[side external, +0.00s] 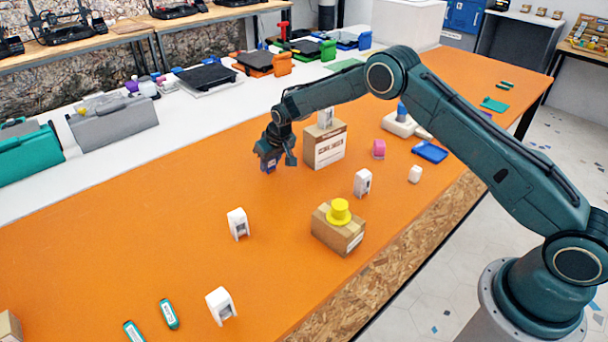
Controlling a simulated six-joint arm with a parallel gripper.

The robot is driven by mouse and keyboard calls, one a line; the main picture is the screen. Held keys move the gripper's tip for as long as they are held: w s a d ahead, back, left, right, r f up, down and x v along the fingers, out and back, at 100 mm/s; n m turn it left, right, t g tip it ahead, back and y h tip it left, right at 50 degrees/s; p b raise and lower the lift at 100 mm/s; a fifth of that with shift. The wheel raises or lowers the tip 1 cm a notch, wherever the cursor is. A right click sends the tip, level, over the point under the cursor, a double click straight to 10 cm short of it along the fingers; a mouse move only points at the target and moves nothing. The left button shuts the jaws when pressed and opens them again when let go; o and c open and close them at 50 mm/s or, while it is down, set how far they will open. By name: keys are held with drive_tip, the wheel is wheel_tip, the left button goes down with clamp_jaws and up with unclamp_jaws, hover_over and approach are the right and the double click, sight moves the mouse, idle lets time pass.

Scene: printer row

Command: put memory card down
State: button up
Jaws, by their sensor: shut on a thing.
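My gripper (277,158) hangs low over the orange table (180,225), left of the larger cardboard box. It is shut on a small dark blue piece, the memory card (268,161), which is largely covered by the fingers. The card's lower end is close to the table top; I cannot tell whether it touches.
A larger cardboard box (325,148) stands just right of my gripper. A smaller box (338,232) bears a yellow hat-shaped piece (339,211). White clip-like pieces (238,224) stand nearby. A pink piece (378,149) and blue tray (430,151) lie farther right.

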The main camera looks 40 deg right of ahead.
drive_tip(key=shift+f, duration=0.1)
drive_tip(key=o, duration=0.9)
drive_tip(key=shift+o, duration=0.2)
drive_tip(key=v, duration=1.2)
